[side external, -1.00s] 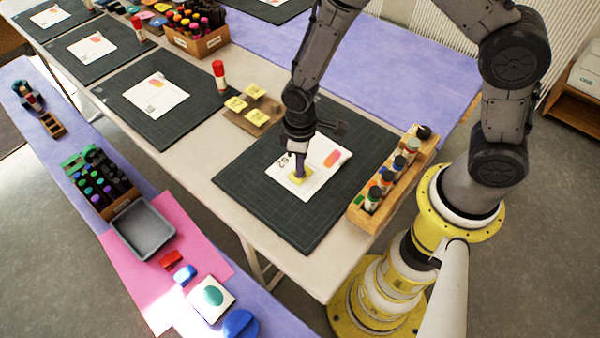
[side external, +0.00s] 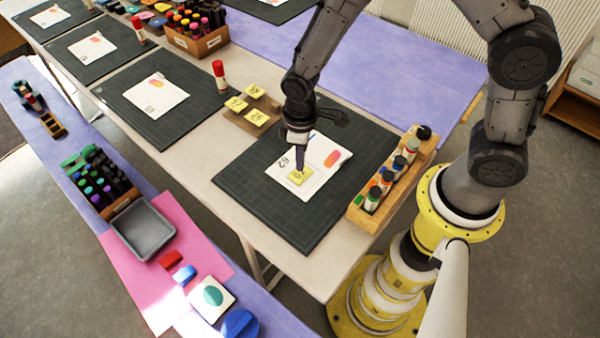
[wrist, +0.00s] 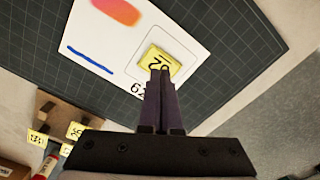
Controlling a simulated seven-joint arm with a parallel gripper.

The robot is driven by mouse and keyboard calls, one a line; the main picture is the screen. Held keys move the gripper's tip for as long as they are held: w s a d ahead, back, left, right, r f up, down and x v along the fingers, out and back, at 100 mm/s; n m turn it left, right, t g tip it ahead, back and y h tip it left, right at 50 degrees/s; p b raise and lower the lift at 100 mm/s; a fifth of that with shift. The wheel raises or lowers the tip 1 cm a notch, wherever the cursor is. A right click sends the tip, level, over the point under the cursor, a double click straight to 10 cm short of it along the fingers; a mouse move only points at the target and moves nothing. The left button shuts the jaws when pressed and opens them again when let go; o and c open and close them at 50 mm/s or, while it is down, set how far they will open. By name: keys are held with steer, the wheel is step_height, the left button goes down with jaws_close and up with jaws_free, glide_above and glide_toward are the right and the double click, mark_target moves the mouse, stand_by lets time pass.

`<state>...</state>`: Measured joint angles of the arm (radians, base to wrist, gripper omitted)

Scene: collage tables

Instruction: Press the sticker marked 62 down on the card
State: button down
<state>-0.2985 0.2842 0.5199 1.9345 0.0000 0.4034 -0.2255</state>
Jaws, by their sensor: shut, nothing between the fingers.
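The yellow sticker (side external: 298,177) lies on the white card (side external: 322,158), over its lower left part beside a printed 62. In the wrist view the sticker (wrist: 161,62) shows part of its marking, ending in a 2, and sits inside a thin outlined box on the card (wrist: 135,45). My gripper (side external: 301,166) is shut and empty, pointing down over the sticker. In the wrist view its fingertips (wrist: 160,78) overlap the sticker's near edge. I cannot tell whether they touch it. The card also bears an orange-pink blot and a blue stroke.
The card lies on a dark cutting mat (side external: 245,190). A wooden rack of paint bottles (side external: 385,185) stands close at the right. A wooden block with several yellow stickers (side external: 250,105) and a red glue stick (side external: 219,75) stand behind the mat. The mat's front left is clear.

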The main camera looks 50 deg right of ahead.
steer(key=shift+r, duration=2.25)
step_height(320, 180, up, 9)
steer(key=m+t, duration=0.1)
steer(key=t, duration=0.2)
glide_above(300, 173)
steer(key=w+d, duration=0.2)
steer(key=s+d+r+m+t, duration=0.1)
steer(key=s+d+r, duration=0.1)
steer(key=r, duration=0.3)
steer(key=s+d+r+m+t, duration=0.1)
steer(key=s+d+r, duration=0.15)
steer(key=r, duration=0.25)
steer(key=s+d+r+m, duration=0.1)
steer(key=s, duration=0.6)
steer(key=s+d+r+m, duration=0.1)
steer(key=s+d+m, duration=0.1)
steer(key=s, duration=0.5)
steer(key=shift+s+d+r+t, duration=0.15)
steer(key=shift+d+r+t, duration=0.15)
steer(key=shift+r, duration=0.1)
